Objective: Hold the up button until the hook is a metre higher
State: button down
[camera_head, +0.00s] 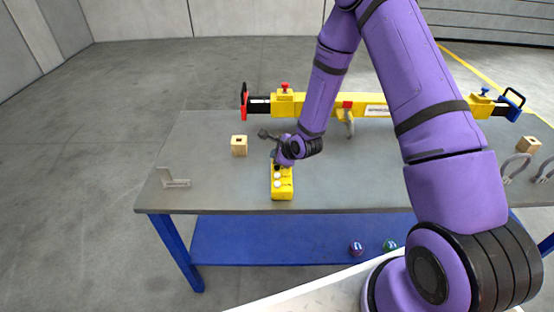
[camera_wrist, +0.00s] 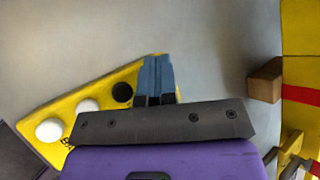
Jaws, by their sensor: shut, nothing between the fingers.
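A yellow control box (camera_head: 282,190) with a row of round buttons lies on the grey table. In the wrist view the box (camera_wrist: 68,98) shows two white buttons (camera_wrist: 87,105) and a black button (camera_wrist: 122,92). My gripper (camera_head: 279,160) is over the box's far end. In the wrist view my gripper (camera_wrist: 155,62) is shut and empty, with its fingers covering the end beyond the black button. I cannot tell whether the fingertips touch a button, nor which button is up.
A yellow beam (camera_head: 315,104) with a red end and a blue end lies along the back of the table (camera_head: 225,195). A wooden block (camera_head: 239,146) stands left of the box, a grey bracket (camera_head: 174,180) farther left. Shackles (camera_head: 514,168) lie at the right.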

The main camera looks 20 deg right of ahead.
jog(key=shift+r, duration=0.85)
jog(key=shift+r, duration=0.1)
jog(key=shift+r, duration=2.4)
